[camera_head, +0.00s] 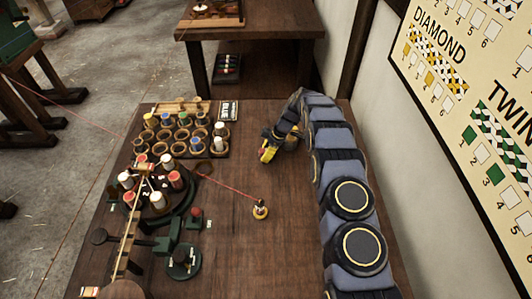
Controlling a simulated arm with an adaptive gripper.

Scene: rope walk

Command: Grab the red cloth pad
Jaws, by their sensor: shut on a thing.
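My gripper (268,150) hangs over the far middle of the wooden table, tilted down and to the left. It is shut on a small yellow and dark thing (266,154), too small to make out. I cannot clearly pick out a red cloth pad. A dark reddish-brown patch (204,167) lies at the near right corner of the spool rack, left of my gripper and apart from it; I cannot tell what it is.
A spool rack (224,152) stands at the far left. A round stand with red and white bobbins (158,200) and a green machine (168,240) are nearer left. A red cord (230,187) runs to a small post (260,209). The table's near middle is clear; a wall stands right.

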